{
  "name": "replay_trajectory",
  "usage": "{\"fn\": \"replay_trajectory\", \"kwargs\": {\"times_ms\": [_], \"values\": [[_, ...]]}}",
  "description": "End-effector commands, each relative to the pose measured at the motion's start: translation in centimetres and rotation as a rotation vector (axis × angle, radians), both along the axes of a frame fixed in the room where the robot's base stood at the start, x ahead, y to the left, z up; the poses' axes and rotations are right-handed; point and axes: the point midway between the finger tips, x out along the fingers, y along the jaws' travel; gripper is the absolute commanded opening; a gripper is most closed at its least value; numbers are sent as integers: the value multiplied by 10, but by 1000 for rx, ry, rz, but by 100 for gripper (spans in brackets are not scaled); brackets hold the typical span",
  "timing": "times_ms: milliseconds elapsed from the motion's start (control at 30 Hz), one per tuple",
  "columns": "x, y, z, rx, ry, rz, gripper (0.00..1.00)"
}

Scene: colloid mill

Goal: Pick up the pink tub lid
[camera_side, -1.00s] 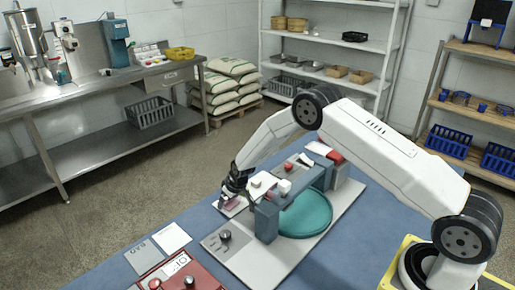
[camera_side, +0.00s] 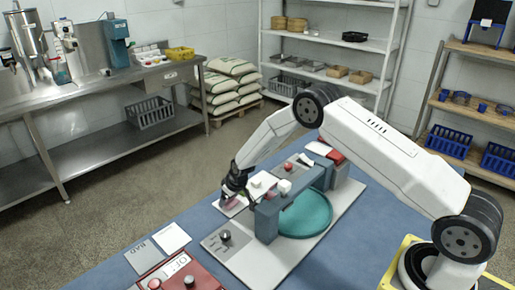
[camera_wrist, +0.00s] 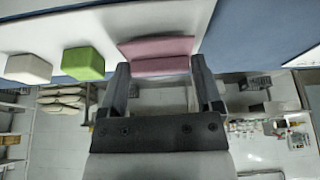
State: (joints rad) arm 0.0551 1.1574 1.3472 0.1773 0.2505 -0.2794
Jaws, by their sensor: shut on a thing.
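The pink tub lid (camera_wrist: 158,54) is a flat pink piece, seen between my fingertips in the wrist view. In the side view it shows as a small pink patch (camera_side: 232,203) under my gripper, at the far edge of the blue table. My gripper (camera_wrist: 160,66) is shut on the lid, with one finger at each side of it. In the side view my gripper (camera_side: 235,192) points down beside the grey frame, and its fingers partly hide the lid. I cannot tell whether the lid touches the surface below.
A white block (camera_wrist: 28,68) and a green block (camera_wrist: 83,63) stand left of the lid in the wrist view. The grey bridge-like frame (camera_side: 267,220) and a teal disc (camera_side: 307,214) are close to my gripper. A red box (camera_side: 185,276) with knobs sits at the front.

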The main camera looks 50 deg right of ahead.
Motion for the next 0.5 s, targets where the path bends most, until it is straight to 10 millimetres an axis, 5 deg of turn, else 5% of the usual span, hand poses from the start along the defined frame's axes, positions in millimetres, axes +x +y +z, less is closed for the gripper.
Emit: {"fn": "replay_trajectory", "kwargs": {"times_ms": [500], "values": [[1, 0, 61, 0, -4, 0, 29]]}}
